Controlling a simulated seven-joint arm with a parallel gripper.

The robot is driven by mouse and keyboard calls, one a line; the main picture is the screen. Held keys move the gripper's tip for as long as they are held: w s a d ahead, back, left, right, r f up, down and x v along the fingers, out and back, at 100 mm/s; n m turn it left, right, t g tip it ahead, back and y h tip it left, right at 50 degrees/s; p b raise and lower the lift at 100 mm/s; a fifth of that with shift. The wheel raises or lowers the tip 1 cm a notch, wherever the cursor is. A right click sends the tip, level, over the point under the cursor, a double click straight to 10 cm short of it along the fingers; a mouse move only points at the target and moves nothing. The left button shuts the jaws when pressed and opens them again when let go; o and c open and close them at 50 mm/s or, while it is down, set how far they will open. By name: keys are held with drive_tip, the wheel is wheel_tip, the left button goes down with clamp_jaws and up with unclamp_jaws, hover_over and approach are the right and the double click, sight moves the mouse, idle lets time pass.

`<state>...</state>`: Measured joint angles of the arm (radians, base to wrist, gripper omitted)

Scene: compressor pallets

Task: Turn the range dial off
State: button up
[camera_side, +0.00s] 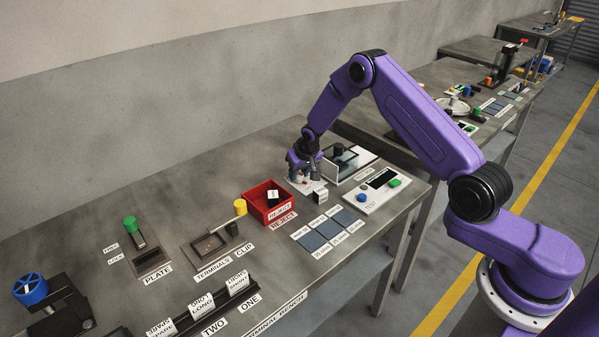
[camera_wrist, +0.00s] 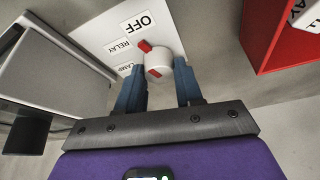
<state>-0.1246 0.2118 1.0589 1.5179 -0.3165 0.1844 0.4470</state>
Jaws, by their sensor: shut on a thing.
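The range dial (camera_wrist: 158,60) is a white round knob with red marks, standing on a white plate (camera_wrist: 88,30) in the wrist view. Labels reading OFF (camera_wrist: 138,22), RELAY (camera_wrist: 118,45) and LAMP (camera_wrist: 125,68) lie along its upper left side. One red mark faces the upper left, near OFF and RELAY; I cannot tell exactly which label it points at. My gripper (camera_wrist: 160,80) is shut on the dial, one blue finger on each side. In the side view my gripper (camera_side: 302,172) is low over the plate, and the dial is hidden behind it.
A red REJECT bin (camera_side: 251,204) stands close to the left of my gripper; it also shows at upper right in the wrist view (camera_wrist: 262,35). A panel with green and blue buttons (camera_side: 363,206) is nearby.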

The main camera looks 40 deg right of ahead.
drive_tip(key=shift+a+m+h, duration=0.1)
drive_tip(key=shift+m+h, duration=0.2)
drive_tip(key=shift+m, duration=0.8)
drive_tip(key=shift+m+g, duration=0.3)
drive_tip(key=shift+m, duration=0.1)
drive_tip(key=o, duration=1)
drive_tip(key=shift+o, duration=0.2)
drive_tip(key=v, duration=1.7)
drive_tip(key=shift+s+a, duration=0.2)
drive_tip(key=shift+a, duration=0.05)
drive_tip(key=shift+r, duration=0.1)
